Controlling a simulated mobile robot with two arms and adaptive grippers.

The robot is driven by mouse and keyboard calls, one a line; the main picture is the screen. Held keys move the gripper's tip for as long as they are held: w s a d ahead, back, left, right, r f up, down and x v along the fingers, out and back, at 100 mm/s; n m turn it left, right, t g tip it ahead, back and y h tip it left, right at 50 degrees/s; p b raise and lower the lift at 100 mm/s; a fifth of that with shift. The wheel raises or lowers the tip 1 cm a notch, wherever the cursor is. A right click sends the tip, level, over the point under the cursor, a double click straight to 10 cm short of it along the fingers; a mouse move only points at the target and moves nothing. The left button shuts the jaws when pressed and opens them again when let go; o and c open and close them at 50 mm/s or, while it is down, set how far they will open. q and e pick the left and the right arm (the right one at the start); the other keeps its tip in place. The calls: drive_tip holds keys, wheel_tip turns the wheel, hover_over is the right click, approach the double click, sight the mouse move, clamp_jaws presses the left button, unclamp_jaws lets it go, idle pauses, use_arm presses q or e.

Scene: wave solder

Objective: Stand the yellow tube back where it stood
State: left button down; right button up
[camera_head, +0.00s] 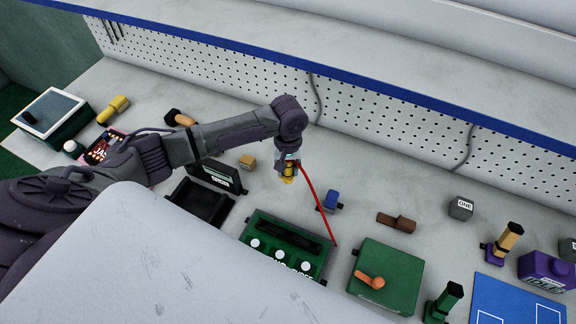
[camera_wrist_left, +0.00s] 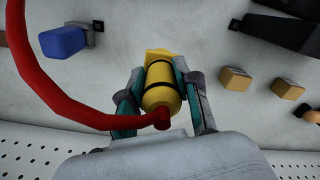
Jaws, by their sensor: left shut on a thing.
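The yellow tube (camera_head: 288,179) is in my left gripper (camera_head: 288,165), held below the wrist over the bench. In the left wrist view the yellow tube (camera_wrist_left: 161,88) sits between the two fingers of my left gripper (camera_wrist_left: 160,85), which are shut on it. A red hose (camera_head: 320,205) runs from the tube's red end and slopes down to the right; the hose (camera_wrist_left: 40,85) curves large in the wrist view. I cannot tell whether the tube touches the bench. No empty stand for it is clearly visible. My right gripper is not in view.
A blue block (camera_head: 332,200) is right of the gripper, and a tan block (camera_head: 247,161) left. In front are a green panel (camera_head: 262,262) with white knobs and a green box (camera_head: 388,270). A tan-topped tube (camera_head: 508,240) and dark green tube (camera_head: 447,298) stand right. A perforated wall (camera_head: 400,125) rises behind.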

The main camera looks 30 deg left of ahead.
sight(288, 181)
use_arm(q)
drive_tip(key=shift+r+p, duration=0.2)
drive_tip(key=shift+p, duration=0.15)
drive_tip(key=shift+f, duration=0.3)
wheel_tip(288, 181, down, 5)
drive_tip(key=shift+r+b, duration=0.1)
drive_tip(key=shift+b, duration=0.75)
drive_tip(key=shift+f, duration=0.45)
drive_tip(key=shift+f+b, duration=0.35)
drive_tip(key=shift+f, duration=0.15)
drive_tip(key=c, duration=0.7)
unclamp_jaws()
drive_tip(key=shift+c, duration=0.2)
